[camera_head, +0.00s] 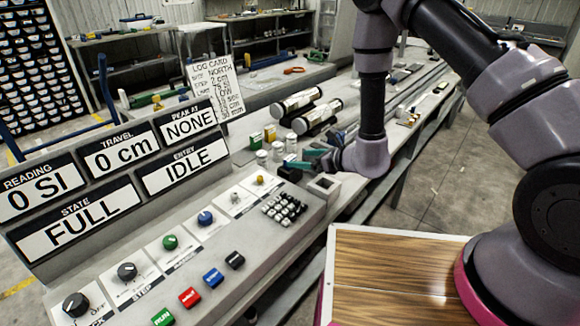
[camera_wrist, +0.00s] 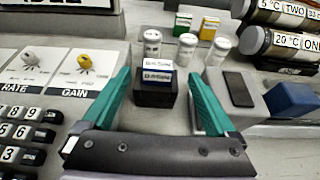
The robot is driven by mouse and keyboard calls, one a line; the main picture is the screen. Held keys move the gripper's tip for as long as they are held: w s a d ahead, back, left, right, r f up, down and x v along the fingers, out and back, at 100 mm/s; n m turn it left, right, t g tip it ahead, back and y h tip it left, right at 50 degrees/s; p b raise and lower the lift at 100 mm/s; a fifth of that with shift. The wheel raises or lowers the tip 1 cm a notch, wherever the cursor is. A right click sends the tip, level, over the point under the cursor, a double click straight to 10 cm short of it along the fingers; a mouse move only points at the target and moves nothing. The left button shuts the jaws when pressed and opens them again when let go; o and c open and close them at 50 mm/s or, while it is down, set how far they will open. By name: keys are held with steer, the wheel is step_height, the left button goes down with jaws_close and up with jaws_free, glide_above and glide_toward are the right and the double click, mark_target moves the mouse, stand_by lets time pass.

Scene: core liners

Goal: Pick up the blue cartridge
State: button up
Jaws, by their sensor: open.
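A small blue box with a white label, which looks like the blue cartridge (camera_wrist: 158,75), sits on a black block (camera_wrist: 155,96) in the wrist view. My gripper (camera_wrist: 160,80) is open and empty, with its teal fingers to the left and right of the black block in the picture. Whether the fingers are level with the cartridge I cannot tell. In the head view my gripper (camera_head: 303,160) is over the bench beyond the keypad, by the black block (camera_head: 289,173). I cannot make out the cartridge there.
White-capped jars (camera_wrist: 187,48) stand behind the block, with a green box (camera_wrist: 183,22) and a yellow box (camera_wrist: 209,27) farther back. A grey block with a dark top (camera_wrist: 238,90) and a plain blue block (camera_wrist: 290,98) are at right. The control panel (camera_wrist: 65,70) is at left.

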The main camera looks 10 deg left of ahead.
mark_target(293, 158)
steer(key=x, duration=0.3)
steer(key=shift+w+a, duration=0.1)
steer(key=shift+a, duration=0.05)
steer(key=shift+s+x, duration=0.1)
steer(key=shift+x, duration=1.3)
steer(key=shift+s+x, duration=0.15)
steer(key=shift+x, duration=1.2)
steer(key=shift+f, duration=0.2)
steer(key=c, duration=1.5)
steer(key=shift+o, duration=0.2)
steer(key=shift+r, duration=0.1)
